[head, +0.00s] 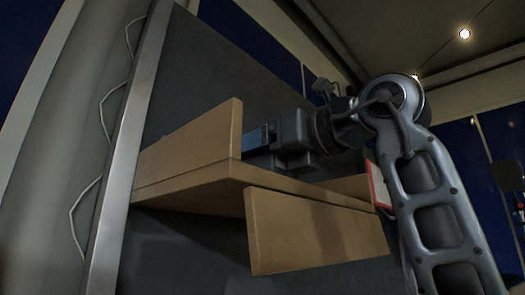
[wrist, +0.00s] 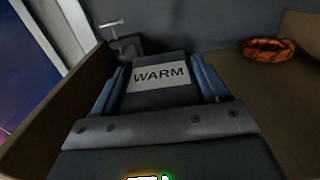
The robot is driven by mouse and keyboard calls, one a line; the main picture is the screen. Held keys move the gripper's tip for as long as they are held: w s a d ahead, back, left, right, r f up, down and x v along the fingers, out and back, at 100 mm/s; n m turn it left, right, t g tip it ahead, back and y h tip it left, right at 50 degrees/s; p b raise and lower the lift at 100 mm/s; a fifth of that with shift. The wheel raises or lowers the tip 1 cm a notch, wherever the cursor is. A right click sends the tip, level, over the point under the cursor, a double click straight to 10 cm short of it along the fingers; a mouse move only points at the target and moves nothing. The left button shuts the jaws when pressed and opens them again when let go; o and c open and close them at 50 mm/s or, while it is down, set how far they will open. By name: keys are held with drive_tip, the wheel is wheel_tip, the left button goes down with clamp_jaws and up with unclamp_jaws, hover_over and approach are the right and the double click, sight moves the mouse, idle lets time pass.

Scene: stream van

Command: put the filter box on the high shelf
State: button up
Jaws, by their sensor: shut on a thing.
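The filter box (wrist: 160,94) is dark with a white label reading "WARM". In the wrist view it sits between the two blue fingers of my gripper (wrist: 163,78), which is shut on it. The high shelf (head: 225,178) is a wooden board with raised side and front panels. In the head view my gripper (head: 258,138) reaches in from the right, just over the shelf, its fingertips partly behind the left side panel. The box is hidden there. I cannot tell whether the box touches the shelf board.
An orange coiled item (wrist: 268,49) lies on the shelf to the right of the box. A small grey metal fitting (wrist: 122,40) stands at the back left. The left side panel (head: 190,140) is close to my fingers. A red-edged white item (head: 377,185) is at the shelf's right end.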

drive_tip(key=shift+f, duration=0.1)
drive_tip(key=o, duration=1.2)
drive_tip(key=shift+r, duration=0.2)
drive_tip(key=b+v, duration=0.4)
drive_tip(key=v, duration=0.8)
drive_tip(key=shift+s, duration=0.1)
